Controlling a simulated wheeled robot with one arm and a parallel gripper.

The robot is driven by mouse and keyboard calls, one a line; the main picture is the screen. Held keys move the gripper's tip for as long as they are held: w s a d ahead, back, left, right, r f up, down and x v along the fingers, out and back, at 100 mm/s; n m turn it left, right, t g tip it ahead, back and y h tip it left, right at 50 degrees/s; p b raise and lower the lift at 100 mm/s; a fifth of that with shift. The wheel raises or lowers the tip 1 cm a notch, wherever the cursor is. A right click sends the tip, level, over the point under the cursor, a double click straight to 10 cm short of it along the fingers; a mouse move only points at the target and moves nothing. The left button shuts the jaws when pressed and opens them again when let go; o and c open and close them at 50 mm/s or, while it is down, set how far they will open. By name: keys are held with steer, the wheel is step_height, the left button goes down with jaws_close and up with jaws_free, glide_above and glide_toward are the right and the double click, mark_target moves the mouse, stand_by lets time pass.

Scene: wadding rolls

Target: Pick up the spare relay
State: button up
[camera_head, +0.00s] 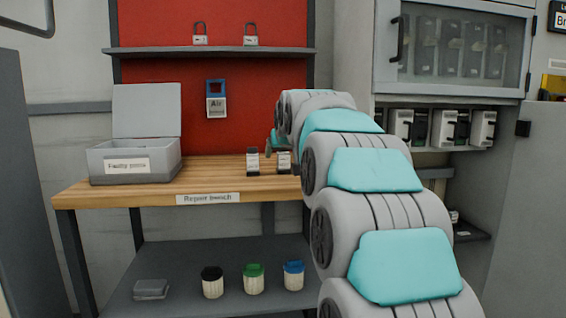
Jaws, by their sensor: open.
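Two small dark, white-labelled blocks that look like relays stand upright on the wooden repair bench (225,180): a left one (252,162) and a right one (284,160). Their labels are too small to read, so I cannot tell which is the spare relay. My arm reaches in from the lower right to the bench. The right block stands close beside my arm.
An open grey box labelled "Faulty" (134,178) sits at the bench's left. Several larger units (446,128) line a shelf under the glass-fronted cabinet (455,48). Black, green and blue-lidded jars stand on the lower shelf (185,292).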

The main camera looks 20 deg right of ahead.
mark_target(282, 157)
steer(key=x, duration=0.5)
steer(key=shift+d+r, duration=0.1)
steer(key=shift+d, duration=0.15)
jaws_close()
stand_by(0.4)
